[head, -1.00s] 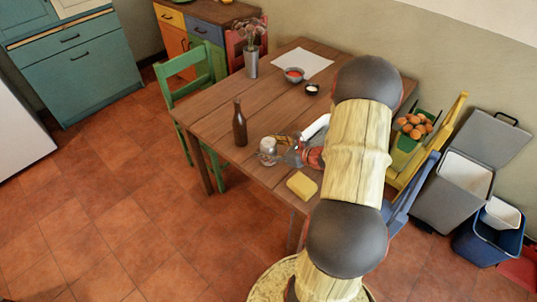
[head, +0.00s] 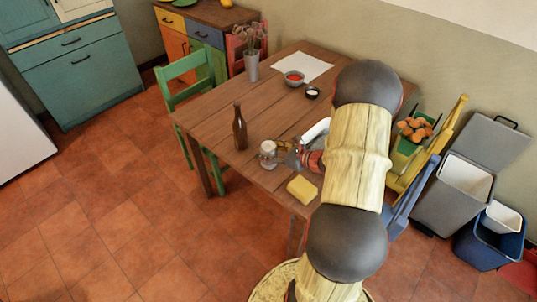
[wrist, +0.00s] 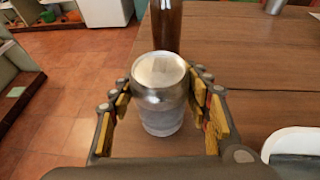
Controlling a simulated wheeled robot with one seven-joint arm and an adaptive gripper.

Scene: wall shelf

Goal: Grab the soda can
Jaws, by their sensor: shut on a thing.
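The soda can (head: 267,155) is a pale, silvery can standing upright near the front left edge of the wooden table. In the wrist view the can (wrist: 160,100) shows its shiny metal top and a greyish lower body, in the middle of the picture. My gripper (wrist: 160,85) has its yellow-padded fingers on both sides of the can and is shut on it. In the head view my gripper (head: 277,152) reaches the can from the right. My arm hides part of the table there.
A dark brown bottle (head: 239,130) stands close behind the can. A yellow sponge (head: 302,190) and a white object (head: 316,131) lie near my gripper. Bowls (head: 294,78), a vase (head: 252,66) and a paper sheet (head: 302,66) are farther back. A green chair (head: 183,82) is at the left.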

